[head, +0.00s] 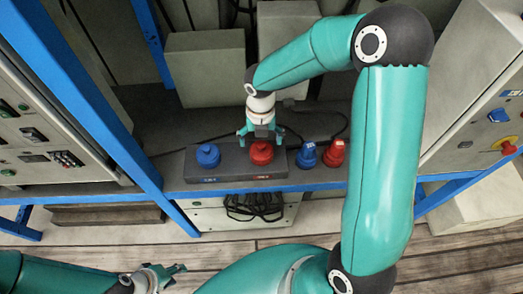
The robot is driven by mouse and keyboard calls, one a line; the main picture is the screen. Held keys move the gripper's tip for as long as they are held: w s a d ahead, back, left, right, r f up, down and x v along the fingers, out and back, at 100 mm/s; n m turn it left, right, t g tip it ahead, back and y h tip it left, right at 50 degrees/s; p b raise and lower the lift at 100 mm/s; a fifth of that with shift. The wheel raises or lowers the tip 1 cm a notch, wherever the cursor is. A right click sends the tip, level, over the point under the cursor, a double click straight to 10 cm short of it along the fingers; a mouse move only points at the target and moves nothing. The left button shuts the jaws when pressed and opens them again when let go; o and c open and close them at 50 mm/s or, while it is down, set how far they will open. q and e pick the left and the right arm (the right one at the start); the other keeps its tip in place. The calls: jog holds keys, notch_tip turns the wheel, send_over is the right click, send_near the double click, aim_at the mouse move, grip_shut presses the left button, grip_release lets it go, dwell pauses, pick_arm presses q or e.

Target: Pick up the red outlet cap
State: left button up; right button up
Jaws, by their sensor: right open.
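The red outlet cap (261,154) sits on the right part of a dark grey block (234,167) on the shelf. My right gripper (261,133) points down just above and behind the cap, its fingers spread to either side. I cannot tell whether they touch the cap. My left gripper (170,275) is low at the left, over the floor and far from the cap. Its fingers look apart and empty.
A blue cap (208,155) sits on the block's left part. A blue plug (306,154) and a red plug (334,153) stand close by on the right. A blue frame post (95,110) rises at the left. Control cabinets flank the shelf.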

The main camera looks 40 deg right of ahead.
aim_at(261, 145)
notch_tip(261, 145, down, 3)
jog(key=shift+d+f, duration=0.1)
jog(key=shift+f, duration=0.05)
jog(key=shift+c, duration=0.2)
jog(key=c, duration=1)
